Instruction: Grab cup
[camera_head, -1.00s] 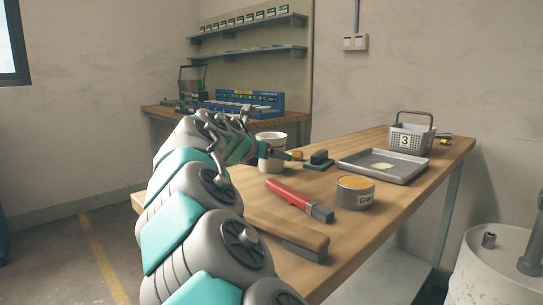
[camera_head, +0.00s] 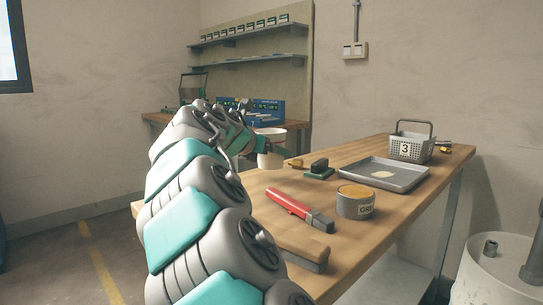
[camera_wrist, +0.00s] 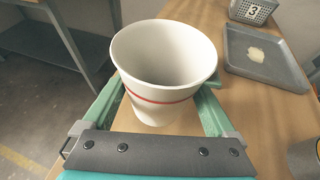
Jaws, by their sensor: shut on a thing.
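A white cup (camera_wrist: 160,95) with a red band stands upright between the two green fingers of my gripper (camera_wrist: 160,108) in the wrist view. The fingers are shut on the cup from both sides. The cup is empty as far as its inside shows. In the head view the cup (camera_head: 270,158) shows beyond my arm near the left edge of the wooden table, partly covered by my gripper. I cannot tell for sure how far its base is above the table.
A grey tray (camera_head: 395,184), a basket marked 3 (camera_head: 411,148), a labelled can (camera_head: 354,203), a red-handled tool (camera_head: 287,201) and a dark-topped block (camera_head: 319,168) are on the table. A brush-like wooden object (camera_head: 300,252) lies at the near edge. Shelves and a blue rack (camera_head: 262,109) stand behind.

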